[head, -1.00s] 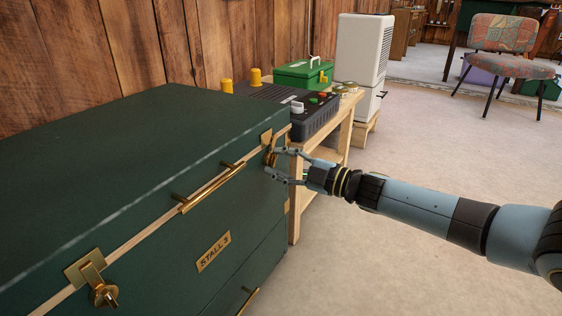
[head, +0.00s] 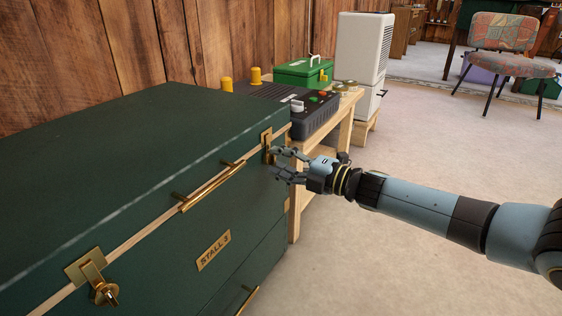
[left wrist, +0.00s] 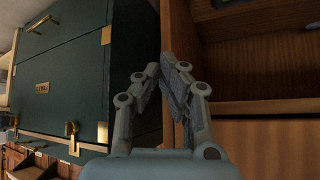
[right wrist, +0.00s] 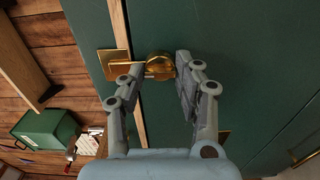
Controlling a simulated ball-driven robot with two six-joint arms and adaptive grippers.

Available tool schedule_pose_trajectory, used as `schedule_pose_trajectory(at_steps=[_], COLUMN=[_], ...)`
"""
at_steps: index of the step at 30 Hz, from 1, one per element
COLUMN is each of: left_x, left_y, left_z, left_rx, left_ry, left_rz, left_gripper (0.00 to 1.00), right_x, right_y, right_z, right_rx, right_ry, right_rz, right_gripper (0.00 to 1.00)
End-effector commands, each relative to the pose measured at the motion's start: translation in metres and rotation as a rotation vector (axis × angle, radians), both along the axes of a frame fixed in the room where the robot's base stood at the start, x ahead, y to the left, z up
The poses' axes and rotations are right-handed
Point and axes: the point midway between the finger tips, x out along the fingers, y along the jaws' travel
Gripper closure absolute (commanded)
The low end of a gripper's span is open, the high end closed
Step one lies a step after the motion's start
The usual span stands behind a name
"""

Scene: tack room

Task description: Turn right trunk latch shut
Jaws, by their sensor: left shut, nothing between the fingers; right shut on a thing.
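The dark green trunk (head: 120,135) has brass fittings and a "STALL 3" plate. Its right latch (head: 266,138) is at the far end of the front seam, partly hidden by my right gripper (head: 277,162). In the right wrist view the brass latch knob (right wrist: 159,65) lies between the fingertips of the right gripper (right wrist: 164,72), which is shut on it. The latch plate (right wrist: 112,63) crosses the pale seam. The left latch (head: 101,284) is at the near end. My left gripper (left wrist: 168,68) is shut and empty, seen only in the left wrist view.
A brass handle (head: 211,187) sits between the latches. Beyond the trunk, a wooden bench (head: 340,125) holds a dark unit (head: 315,120) and a green box (head: 304,73). A wooden shelf unit (left wrist: 262,107) is close beside my left gripper. Open floor (head: 420,150) lies to the right.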

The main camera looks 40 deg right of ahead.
Motion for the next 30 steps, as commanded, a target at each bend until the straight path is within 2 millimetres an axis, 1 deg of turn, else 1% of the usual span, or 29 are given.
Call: schedule_pose_trajectory(at_steps=[12, 13, 15, 18, 26, 28, 30], left_x=[-0.001, -0.001, -0.001, -0.001, -0.003, -0.002, -0.002], left_y=[0.0, 0.0, 0.0, 0.0, 0.0, 0.0, 0.0], left_z=[-0.001, -0.001, -0.001, -0.001, -0.001, -0.001, -0.001], left_rx=[0.0, 0.0, 0.0, 0.0, 0.0, 0.0, 0.0], left_ry=[0.001, 0.001, 0.002, 0.002, 0.005, 0.004, 0.004], left_rz=[0.0, 0.0, 0.0, 0.0, -0.001, -0.001, -0.001], left_gripper=[1.0, 1.0, 1.0, 1.0, 1.0, 1.0, 1.0], right_x=[-0.001, -0.001, -0.001, -0.001, -0.001, -0.005, -0.013], right_y=[0.0, 0.0, 0.0, 0.0, 0.0, -0.002, -0.005], right_z=[-0.002, -0.002, -0.002, -0.001, -0.001, -0.001, -0.002], right_rx=[-0.008, -0.008, -0.008, -0.008, -0.007, -0.008, -0.007], right_ry=[0.001, 0.001, 0.001, 0.0, -0.001, 0.0, 0.002], right_rz=[0.0, 0.0, 0.0, 0.0, 0.0, 0.0, 0.001], right_gripper=[0.99, 0.64, 0.55, 0.44, 0.44, 0.44, 0.44])
